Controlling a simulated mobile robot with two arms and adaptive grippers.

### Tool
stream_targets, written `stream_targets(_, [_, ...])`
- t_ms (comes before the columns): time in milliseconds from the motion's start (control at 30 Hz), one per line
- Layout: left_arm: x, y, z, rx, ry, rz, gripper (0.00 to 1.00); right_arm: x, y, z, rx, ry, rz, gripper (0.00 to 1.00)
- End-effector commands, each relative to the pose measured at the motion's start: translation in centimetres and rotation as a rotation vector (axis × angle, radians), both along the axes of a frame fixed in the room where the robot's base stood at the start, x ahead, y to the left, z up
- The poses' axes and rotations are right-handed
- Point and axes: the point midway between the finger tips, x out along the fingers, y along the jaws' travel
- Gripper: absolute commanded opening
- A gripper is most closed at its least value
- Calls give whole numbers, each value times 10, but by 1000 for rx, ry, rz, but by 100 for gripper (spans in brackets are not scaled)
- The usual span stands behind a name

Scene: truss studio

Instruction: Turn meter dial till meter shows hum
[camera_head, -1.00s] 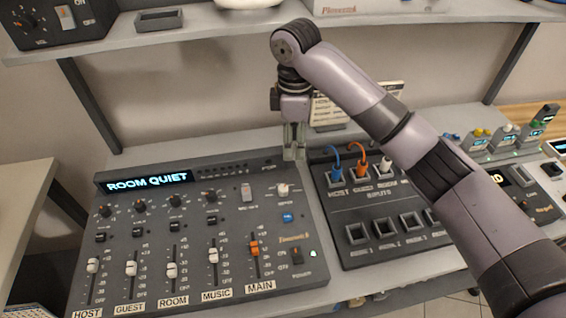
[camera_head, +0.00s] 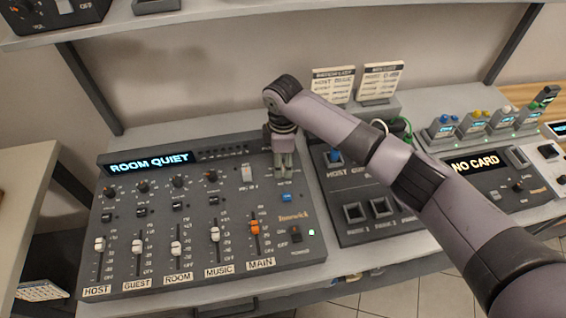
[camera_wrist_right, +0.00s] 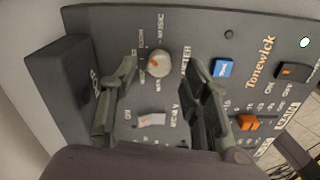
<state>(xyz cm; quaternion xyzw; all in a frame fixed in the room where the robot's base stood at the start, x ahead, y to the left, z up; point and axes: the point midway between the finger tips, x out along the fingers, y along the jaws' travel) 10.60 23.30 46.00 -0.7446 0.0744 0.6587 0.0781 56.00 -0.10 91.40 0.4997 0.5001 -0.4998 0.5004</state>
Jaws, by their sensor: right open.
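The mixer panel (camera_head: 140,272) carries a lit display (camera_head: 150,163) that reads "ROOM QUIET". In the right wrist view the meter dial (camera_wrist_right: 159,64) is a round whitish knob with an orange mark. The word METER is printed beside it. My right gripper (camera_head: 284,172) points down over the dial at the panel's upper right and hides it in the head view. In the wrist view its two fingers are open, one on each side of the dial, with gaps; contact does not show. My left gripper is not in view.
A blue button (camera_wrist_right: 222,68) and a white rocker switch (camera_wrist_right: 151,120) sit close to the dial. Several faders, including an orange one (camera_head: 255,228), lie below. A patch box (camera_head: 350,232) stands to the right, partly behind my arm. A shelf (camera_head: 200,25) runs above.

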Motion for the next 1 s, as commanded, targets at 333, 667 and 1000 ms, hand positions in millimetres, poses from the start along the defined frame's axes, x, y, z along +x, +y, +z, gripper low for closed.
stream_targets(333, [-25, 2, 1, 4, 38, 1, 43, 0, 0, -23, 0, 0, 1, 43])
stream_targets(667, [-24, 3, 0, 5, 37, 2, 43, 0, 0, -23, 0, 0, 1, 34])
stream_targets(1000, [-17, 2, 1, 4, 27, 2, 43, 0, 0, -23, 0, 0, 0, 11])
